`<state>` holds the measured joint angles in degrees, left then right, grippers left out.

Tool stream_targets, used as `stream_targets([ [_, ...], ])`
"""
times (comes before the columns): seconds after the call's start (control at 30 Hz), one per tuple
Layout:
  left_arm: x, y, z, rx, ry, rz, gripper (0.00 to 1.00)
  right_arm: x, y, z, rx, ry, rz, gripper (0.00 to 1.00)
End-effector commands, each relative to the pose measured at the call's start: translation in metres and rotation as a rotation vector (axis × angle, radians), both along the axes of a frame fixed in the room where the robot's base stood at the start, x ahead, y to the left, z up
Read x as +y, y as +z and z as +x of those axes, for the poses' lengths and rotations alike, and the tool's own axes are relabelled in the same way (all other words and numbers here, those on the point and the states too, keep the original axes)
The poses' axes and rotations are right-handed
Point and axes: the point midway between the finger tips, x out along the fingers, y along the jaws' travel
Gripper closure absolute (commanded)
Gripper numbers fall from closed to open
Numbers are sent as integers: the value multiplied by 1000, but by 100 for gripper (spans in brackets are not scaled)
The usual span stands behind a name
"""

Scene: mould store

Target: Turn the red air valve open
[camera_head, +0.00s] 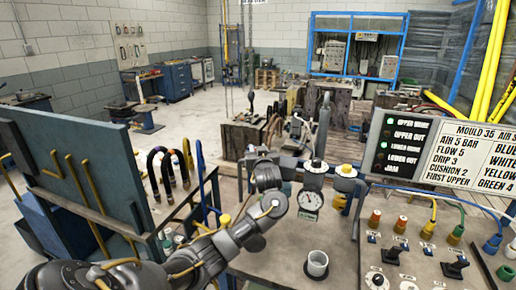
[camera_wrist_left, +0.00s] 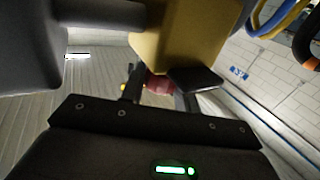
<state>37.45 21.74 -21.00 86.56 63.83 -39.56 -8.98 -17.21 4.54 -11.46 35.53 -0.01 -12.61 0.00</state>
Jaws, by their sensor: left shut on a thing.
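In the wrist view a small dark red part (camera_wrist_left: 158,84), which looks like the valve's handle, sits between the two fingers of my left gripper (camera_wrist_left: 160,92). The gripper is shut on it. A yellow block (camera_wrist_left: 185,40) is right beside the red part and hides some of it. In the head view my left arm reaches up from the bottom left, and its gripper (camera_head: 257,153) is at the left end of the air fittings, left of the round gauge (camera_head: 310,201). The red valve is hidden there behind my gripper and wrist. My right gripper is not in view.
A yellow-topped fitting (camera_head: 346,171) stands right of the gauge. A grey cup (camera_head: 316,264) stands on the bench below. A panel with coloured connectors and switches (camera_head: 425,245) and a sign (camera_head: 465,150) are at the right. Hoses hang on a rack (camera_head: 175,165) at the left.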

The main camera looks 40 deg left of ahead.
Motion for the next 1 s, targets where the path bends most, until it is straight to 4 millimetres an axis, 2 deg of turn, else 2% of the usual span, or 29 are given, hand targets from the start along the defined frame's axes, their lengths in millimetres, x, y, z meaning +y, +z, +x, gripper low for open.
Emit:
stream_targets([
  [0.1, -1, 2, 1, 3, 87, -4, 92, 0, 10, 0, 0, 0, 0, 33],
  [0.4, 0, 1, 1, 1, 241, 2, 92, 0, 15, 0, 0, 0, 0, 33],
  [1.0, 1, 2, 0, -3, 300, 5, 92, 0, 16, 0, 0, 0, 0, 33],
])
